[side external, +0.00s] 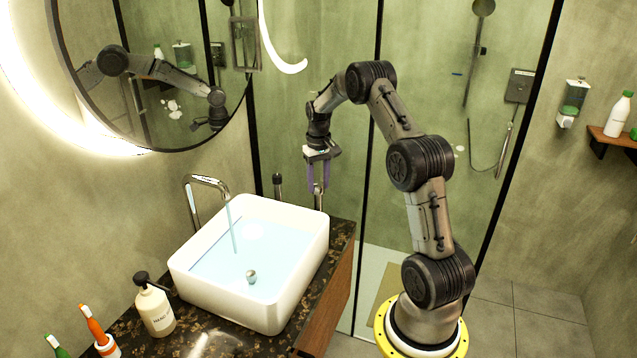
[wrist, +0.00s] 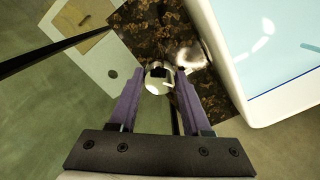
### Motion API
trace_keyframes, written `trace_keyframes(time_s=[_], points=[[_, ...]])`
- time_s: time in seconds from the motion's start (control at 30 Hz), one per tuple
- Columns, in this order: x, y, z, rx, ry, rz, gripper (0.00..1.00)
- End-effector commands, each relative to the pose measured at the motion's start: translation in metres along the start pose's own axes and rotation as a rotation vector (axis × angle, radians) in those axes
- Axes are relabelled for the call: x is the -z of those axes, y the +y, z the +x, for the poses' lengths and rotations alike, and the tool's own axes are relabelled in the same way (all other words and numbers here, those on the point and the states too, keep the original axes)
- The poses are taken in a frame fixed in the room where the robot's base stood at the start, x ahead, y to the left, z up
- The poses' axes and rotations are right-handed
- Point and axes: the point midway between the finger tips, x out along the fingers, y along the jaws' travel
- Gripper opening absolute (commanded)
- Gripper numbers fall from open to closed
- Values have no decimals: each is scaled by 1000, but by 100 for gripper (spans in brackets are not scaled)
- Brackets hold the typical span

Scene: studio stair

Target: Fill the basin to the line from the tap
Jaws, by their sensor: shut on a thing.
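The white basin (side external: 290,292) stands on the dark stone counter and holds pale blue water (side external: 250,240). A blue line (side external: 214,246) runs along its inner left wall, close to the water's edge; the exact gap is hard to judge. The chrome tap (side external: 207,181) arches over the basin, and a thin stream (side external: 231,222) falls from it. My gripper (side external: 318,189) points down behind the basin's right corner, its purple fingers shut on a chrome tap handle (side external: 319,200). In the wrist view the handle (wrist: 158,80) sits between the fingertips (wrist: 160,74).
A dark-topped chrome post (side external: 278,187) stands left of my gripper. A glass shower panel (side external: 330,90) rises behind, and a round mirror (side external: 160,70) hangs left. A round metal plug (side external: 251,276) shows in the basin.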

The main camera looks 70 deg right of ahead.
Motion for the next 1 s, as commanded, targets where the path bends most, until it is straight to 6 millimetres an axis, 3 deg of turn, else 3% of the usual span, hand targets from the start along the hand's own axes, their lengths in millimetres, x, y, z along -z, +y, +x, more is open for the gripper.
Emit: trace_keyframes(time_s=[0.53,0.57,0.7,1.0], points=[[0,0,-1,0,2,28,0],[0,0,-1,0,2,28,50],[0,0,-1,0,2,28,75],[0,0,-1,0,1,27,78]])
